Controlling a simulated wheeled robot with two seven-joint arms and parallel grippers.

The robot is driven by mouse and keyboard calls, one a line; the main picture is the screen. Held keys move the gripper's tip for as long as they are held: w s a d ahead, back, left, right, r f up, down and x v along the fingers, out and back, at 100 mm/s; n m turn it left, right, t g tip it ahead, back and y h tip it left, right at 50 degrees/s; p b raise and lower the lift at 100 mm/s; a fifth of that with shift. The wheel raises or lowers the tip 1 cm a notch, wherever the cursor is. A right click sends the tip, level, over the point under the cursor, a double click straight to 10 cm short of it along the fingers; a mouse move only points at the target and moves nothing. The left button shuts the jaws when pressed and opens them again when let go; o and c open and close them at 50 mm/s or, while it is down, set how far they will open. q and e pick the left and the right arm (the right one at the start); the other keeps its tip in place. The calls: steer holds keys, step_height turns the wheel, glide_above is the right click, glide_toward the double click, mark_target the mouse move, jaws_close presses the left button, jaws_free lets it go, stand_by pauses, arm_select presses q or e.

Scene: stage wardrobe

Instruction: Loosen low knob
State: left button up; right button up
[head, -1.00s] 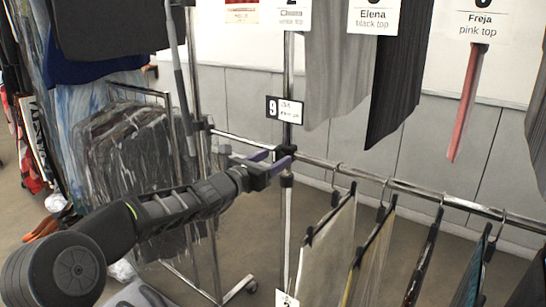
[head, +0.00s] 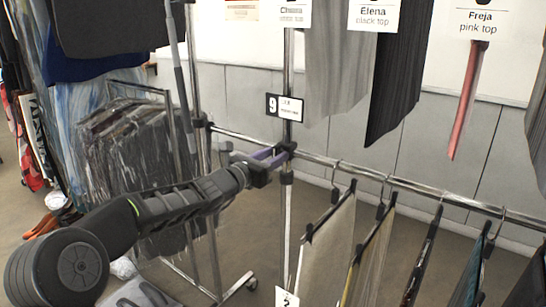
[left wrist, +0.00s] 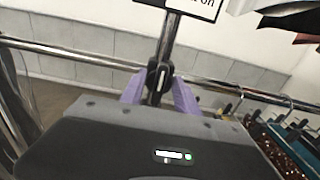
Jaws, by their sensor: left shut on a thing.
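The low knob is a small black piece on the chrome upright, at the joint with the lower rail; it shows in the left wrist view (left wrist: 160,74) between two purple fingertips. My left gripper (head: 268,158) reaches in from the left at rail height and is shut on the knob; it also shows in the left wrist view (left wrist: 159,92). In the head view the fingers and the black joint partly hide the knob. The chrome upright (head: 287,70) stands behind it. My right gripper is in neither view.
The lower rail (head: 400,182) runs right, with several hangers of clothes (head: 330,245) close by. A card marked 9 (head: 285,107) is on the upright above my gripper. Grey and black garments (head: 395,80) hang overhead. A rack of covered clothes (head: 130,150) stands at left.

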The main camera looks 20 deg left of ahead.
arm_select(q)
steer(key=shift+n, duration=0.4)
jaws_close()
steer(key=n+p, duration=0.2)
steer(key=n, duration=0.2)
steer(key=shift+a+r, duration=0.1)
steer(key=shift+a, duration=0.05)
steer(key=n+p, duration=0.2)
steer(key=n, duration=0.2)
steer(key=shift+w+a, duration=0.1)
steer(key=shift+a+f+n+p, duration=0.1)
steer(key=shift+f+n+p, duration=0.1)
steer(key=shift+n+p, duration=1.95)
steer(key=shift+f+n+p, duration=0.15)
steer(key=shift+n+p, duration=1.6)
steer(key=shift+n, duration=0.7)
steer(key=shift+f, duration=0.1)
steer(key=o, duration=1.3)
jaws_free()
steer(key=shift+c, duration=0.2)
